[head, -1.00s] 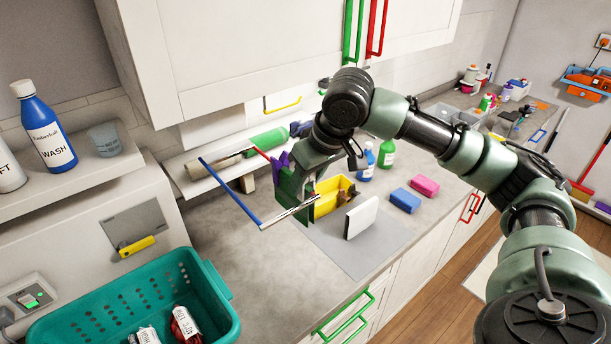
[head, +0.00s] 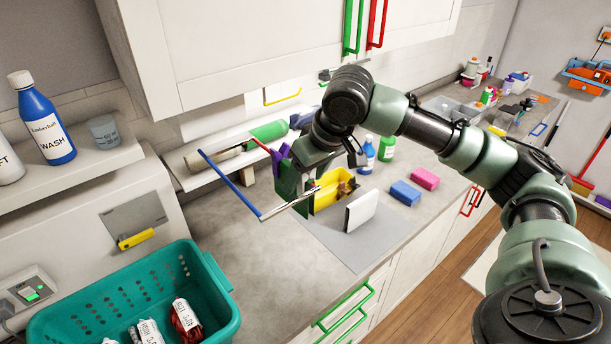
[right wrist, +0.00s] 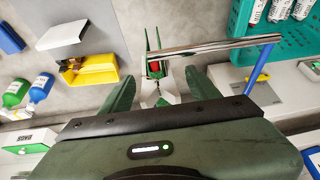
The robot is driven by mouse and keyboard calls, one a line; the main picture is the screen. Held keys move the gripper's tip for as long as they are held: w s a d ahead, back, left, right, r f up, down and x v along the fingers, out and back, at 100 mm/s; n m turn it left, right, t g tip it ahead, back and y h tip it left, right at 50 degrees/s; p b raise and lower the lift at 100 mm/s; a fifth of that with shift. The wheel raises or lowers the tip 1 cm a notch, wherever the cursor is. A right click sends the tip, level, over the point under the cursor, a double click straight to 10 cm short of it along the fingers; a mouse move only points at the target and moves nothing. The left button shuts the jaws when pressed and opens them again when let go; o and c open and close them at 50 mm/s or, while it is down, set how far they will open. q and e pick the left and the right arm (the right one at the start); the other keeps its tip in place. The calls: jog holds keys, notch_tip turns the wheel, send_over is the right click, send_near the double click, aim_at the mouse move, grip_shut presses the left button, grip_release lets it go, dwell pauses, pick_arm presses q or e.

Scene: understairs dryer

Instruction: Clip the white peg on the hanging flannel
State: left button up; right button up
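My right gripper (head: 296,192) is at the rail frame over the counter, left of the yellow tub (head: 325,203). In the right wrist view, its two green fingers (right wrist: 160,80) stand apart. Between and beyond them is a small object with green prongs and a red middle (right wrist: 154,66). White pieces (right wrist: 172,97) show around it; I cannot tell if one is the peg. A purple piece (head: 271,157), possibly the flannel, shows beside the gripper, mostly hidden by it. My left gripper is not in view.
A white upright panel (head: 361,210) stands on the grey mat beside the tub. Blue (head: 405,193) and pink (head: 425,179) sponges lie to its right. A teal basket (head: 215,290) is at the lower left. The rail's blue bar (head: 232,186) projects left; the counter below it is clear.

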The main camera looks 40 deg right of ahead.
jog(key=shift+r, duration=0.15)
jog(key=b+v, duration=0.1)
jog(key=v, duration=0.5)
jog(key=shift+s+r+b, duration=0.1)
jog(key=shift+b, duration=0.25)
jog(key=shift+s+d+r, duration=0.1)
jog(key=shift+s+r, duration=0.2)
jog(key=shift+r, duration=0.3)
